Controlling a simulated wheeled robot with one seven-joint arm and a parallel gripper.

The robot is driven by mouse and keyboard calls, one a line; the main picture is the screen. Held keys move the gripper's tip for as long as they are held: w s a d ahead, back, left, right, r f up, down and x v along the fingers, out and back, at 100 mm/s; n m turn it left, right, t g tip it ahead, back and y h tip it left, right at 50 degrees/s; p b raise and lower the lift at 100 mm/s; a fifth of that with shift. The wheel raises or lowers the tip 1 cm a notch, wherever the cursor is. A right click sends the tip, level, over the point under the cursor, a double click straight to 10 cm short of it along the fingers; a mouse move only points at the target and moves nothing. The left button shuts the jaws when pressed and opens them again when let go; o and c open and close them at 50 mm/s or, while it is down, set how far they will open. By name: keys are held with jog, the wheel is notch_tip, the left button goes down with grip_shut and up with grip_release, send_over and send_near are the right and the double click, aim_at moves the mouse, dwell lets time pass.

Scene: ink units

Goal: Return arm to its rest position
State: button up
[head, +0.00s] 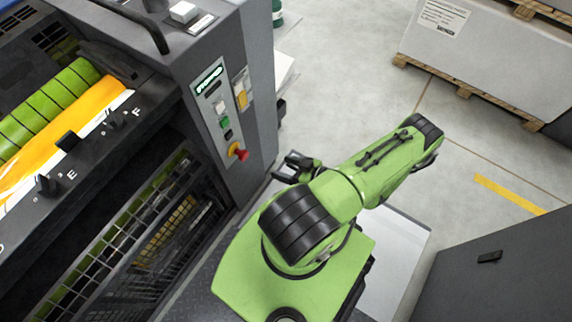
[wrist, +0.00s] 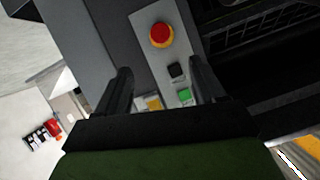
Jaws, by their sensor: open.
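My green arm (head: 370,170) is folded above my green base in the head view, with its elbow out to the right. My gripper (head: 292,165) is at the left of the arm, apart from the press's control panel. In the wrist view my gripper (wrist: 160,88) has its two dark fingers spread wide, with nothing held between them. Beyond the fingers is the control panel, with a red emergency button (wrist: 161,35), a black button (wrist: 177,71) and a green button (wrist: 184,95).
The grey printing press (head: 190,90) stands close on the left, with a barred guard (head: 130,240) low down. A dark cabinet (head: 500,265) is at the lower right. A wrapped pallet load (head: 490,50) stands at the back right. Open floor (head: 340,70) lies between.

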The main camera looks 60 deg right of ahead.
jog(key=shift+r, duration=0.1)
dwell(0.5)
jog(key=w+a+r+n+g+y+p, duration=0.1)
jog(key=w+a+r+n+g+p, duration=0.2)
jog(key=r, duration=0.7)
jog(key=w+a+r+g+p, duration=0.2)
jog(key=w+r+g, duration=0.15)
jog(key=r, duration=0.65)
jog(key=w+a+r+n+g+y+p, duration=0.1)
jog(key=w+a+r+n+g+p, duration=0.2)
jog(key=r, duration=0.7)
jog(key=s+a+r+m+t+h+p, duration=0.1)
jog(key=s+a+r, duration=0.4)
jog(key=r, duration=0.5)
jog(key=s+a+r+m+h+p, duration=0.2)
jog(key=s+a+r, duration=0.3)
jog(key=r, duration=0.5)
jog(key=shift+a+r+m+t+h, duration=0.15)
jog(key=shift+a+m+t+h, duration=0.2)
jog(key=shift+a+m, duration=0.55)
